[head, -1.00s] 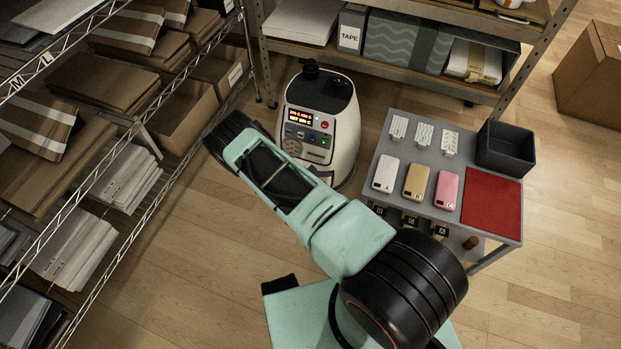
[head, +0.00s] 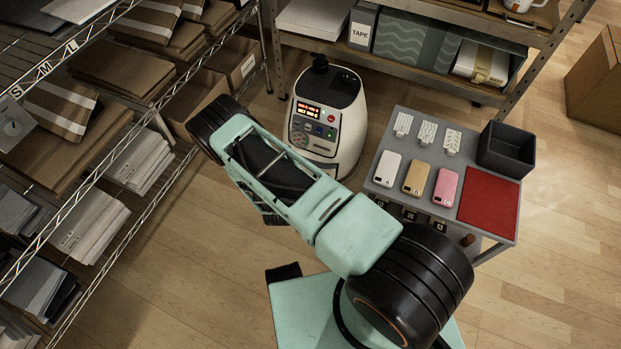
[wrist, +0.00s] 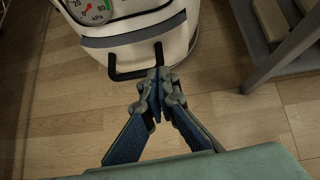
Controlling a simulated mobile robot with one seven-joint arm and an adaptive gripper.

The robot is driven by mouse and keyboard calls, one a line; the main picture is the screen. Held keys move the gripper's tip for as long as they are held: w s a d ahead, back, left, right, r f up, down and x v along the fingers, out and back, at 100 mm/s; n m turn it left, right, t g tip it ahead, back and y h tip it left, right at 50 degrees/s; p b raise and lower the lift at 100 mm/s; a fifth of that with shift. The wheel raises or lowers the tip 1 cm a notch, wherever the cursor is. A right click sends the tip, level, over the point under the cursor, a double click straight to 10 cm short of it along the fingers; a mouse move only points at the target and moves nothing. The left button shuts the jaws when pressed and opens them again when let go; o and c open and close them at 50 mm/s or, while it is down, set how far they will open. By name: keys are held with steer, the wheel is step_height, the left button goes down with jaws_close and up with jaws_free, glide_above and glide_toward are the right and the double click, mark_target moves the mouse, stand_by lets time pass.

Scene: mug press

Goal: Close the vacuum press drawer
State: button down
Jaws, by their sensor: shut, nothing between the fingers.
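The vacuum press (head: 327,122) is a rounded white machine with a dark top and a lit red display, standing on the floor beyond my arm in the head view. My arm covers its lower front there, and my gripper is hidden. In the wrist view the press's white lower front (wrist: 185,38) shows a pressure gauge (wrist: 100,8), a grey band and a black bar handle (wrist: 130,75). My gripper (wrist: 157,76) is shut and empty, its tips beside the right end of the handle. I cannot tell whether they touch it, nor how far out the drawer is.
A grey table (head: 452,215) with three phone-like cases, a red mat (head: 489,200) and a dark bin (head: 506,150) stands right of the press. A wire shelf (head: 150,110) with parcels is at left, another shelf behind.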

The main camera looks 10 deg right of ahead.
steer(key=c, duration=2.7)
jaws_free()
steer(key=shift+s+a+r, duration=0.2)
steer(key=shift+s+r, duration=0.1)
steer(key=shift+r, duration=0.1)
steer(key=shift+o, duration=1.2)
steer(key=shift+s, duration=0.1)
steer(key=shift+o, duration=1.4)
steer(key=shift+d+m+g, duration=0.3)
steer(key=shift+m, duration=0.3)
steer(key=shift+o, duration=1.1)
steer(key=m, duration=0.1)
steer(key=d+m+g, duration=0.1)
steer(key=m, duration=0.1)
steer(key=m+g+h, duration=0.1)
steer(key=shift+d+f+b, duration=0.25)
steer(key=shift+d+b, duration=0.1)
steer(key=shift+d, duration=0.05)
steer(key=w+a+r+m+g+y+b, duration=0.25)
steer(key=w+a+m+g+y, duration=0.2)
steer(key=w+m, duration=0.65)
steer(key=f+m+b, duration=0.1)
steer(key=f, duration=0.2)
steer(key=s+d+f+b, duration=0.1)
steer(key=f, duration=0.2)
steer(key=f+m+t+b, duration=0.1)
steer(key=f, duration=0.3)
steer(key=shift+s+d+m, duration=0.2)
steer(key=shift+s+m, duration=0.05)
steer(key=shift+m, duration=0.05)
